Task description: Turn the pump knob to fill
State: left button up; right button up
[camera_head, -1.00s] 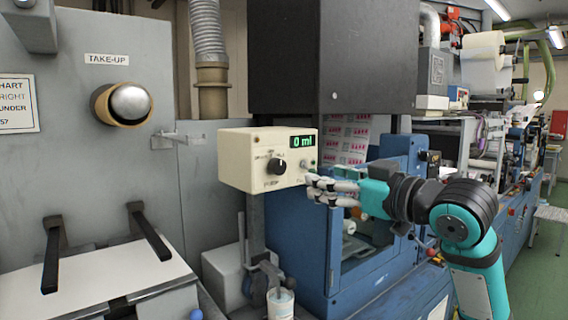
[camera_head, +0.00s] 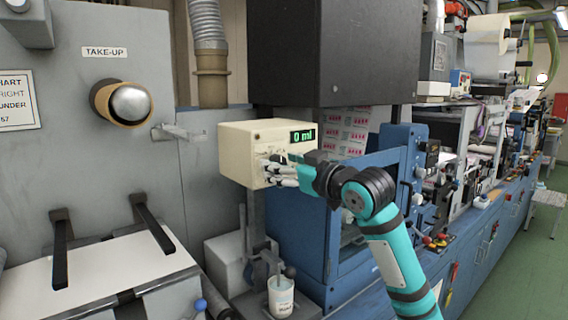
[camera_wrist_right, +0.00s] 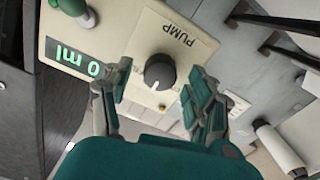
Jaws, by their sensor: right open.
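The cream pump box (camera_head: 236,150) hangs at the middle of the head view, its green display (camera_head: 303,136) reading 0 ml. In the right wrist view the black pump knob (camera_wrist_right: 160,72) sits on the box face below the PUMP label (camera_wrist_right: 179,34). My right gripper (camera_head: 272,172) is in front of the box face and hides the knob in the head view. In the wrist view, the right gripper (camera_wrist_right: 160,97) is open, with a finger on each side of the knob and gaps between them. My left gripper is not in view.
A cup (camera_head: 281,297) with a dispensing fitting stands below the box. A blue machine frame (camera_head: 335,240) is right of it. A green knob or button (camera_wrist_right: 72,6) is beside the display in the wrist view. A grey take-up panel (camera_head: 60,150) fills the left.

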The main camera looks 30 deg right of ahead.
jog(key=shift+c, duration=0.3)
jog(key=c, duration=1.1)
jog(key=shift+m, duration=0.3)
jog(key=m+p, duration=0.3)
jog(key=m, duration=0.1)
jog(key=shift+r, duration=0.1)
jog(key=shift+m+p, duration=1.2)
jog(key=shift+m, duration=0.9)
